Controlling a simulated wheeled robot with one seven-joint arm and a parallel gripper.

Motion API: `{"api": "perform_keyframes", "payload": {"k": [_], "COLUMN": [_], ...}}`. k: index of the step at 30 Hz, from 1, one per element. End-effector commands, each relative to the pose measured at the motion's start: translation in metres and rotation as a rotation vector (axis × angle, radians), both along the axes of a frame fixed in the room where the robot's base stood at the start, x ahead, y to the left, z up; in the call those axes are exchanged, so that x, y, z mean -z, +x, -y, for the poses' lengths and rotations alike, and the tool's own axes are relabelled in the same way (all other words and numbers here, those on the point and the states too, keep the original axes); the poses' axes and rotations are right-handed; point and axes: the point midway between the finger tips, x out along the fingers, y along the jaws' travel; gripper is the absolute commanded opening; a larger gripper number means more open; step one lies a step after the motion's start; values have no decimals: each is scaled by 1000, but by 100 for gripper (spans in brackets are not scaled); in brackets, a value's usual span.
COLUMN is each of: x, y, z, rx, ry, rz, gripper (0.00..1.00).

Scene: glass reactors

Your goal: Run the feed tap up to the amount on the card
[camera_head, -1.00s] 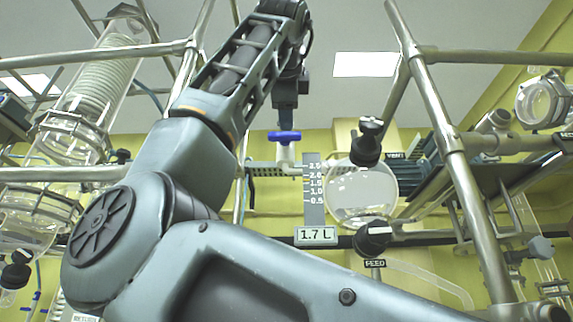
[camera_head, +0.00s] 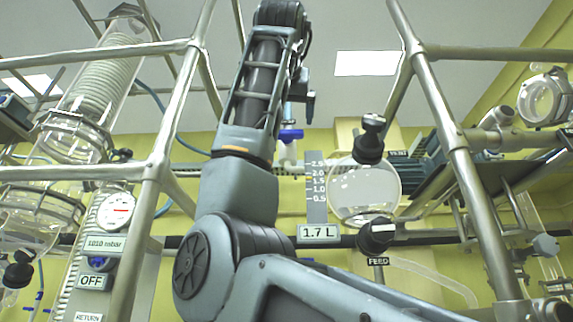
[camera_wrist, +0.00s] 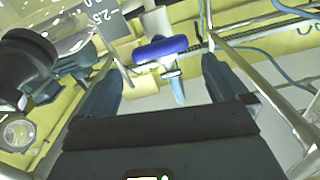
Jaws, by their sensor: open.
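The feed tap, a black knob (camera_head: 377,235) with a white mark, sits above the FEED label (camera_head: 378,261) and below a round glass vessel (camera_head: 363,195). The card (camera_head: 319,232) reads 1.7 L. A grey scale (camera_head: 316,186) marked 0.5 to 2.5 stands left of the vessel; I cannot make out the liquid level. My gripper (camera_wrist: 165,78) is open and empty, its fingers spread wide in the wrist view. A blue tap handle (camera_wrist: 160,48) shows beyond and between the fingers, apparently apart from them. In the head view the blue handle (camera_head: 291,135) is just below my gripper.
Another black knob (camera_head: 370,138) sits on top of the vessel. Metal posts (camera_head: 455,140) and rails frame the area. At left are a pressure gauge (camera_head: 116,211), a 1010 mbar display (camera_head: 105,244) and a switch reading OFF (camera_head: 92,282).

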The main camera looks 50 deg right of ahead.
Motion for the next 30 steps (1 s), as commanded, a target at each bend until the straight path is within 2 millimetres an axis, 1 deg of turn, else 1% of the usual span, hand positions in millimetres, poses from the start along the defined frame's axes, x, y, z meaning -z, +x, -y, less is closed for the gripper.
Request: {"api": "perform_keyframes", "payload": {"k": [3,8,16,21,24,30], "x": [1,0,-1,0,0,1], "y": [1,8,33,45,48,49], "z": [1,9,41,56,61,63], "rx": [3,2,3,3,2,1], "ry": [-60,-78,-76,-77,-76,-76], "rz": [-82,-109,-108,-105,-103,-103], "gripper": [100,100,100,100,100,100]}}
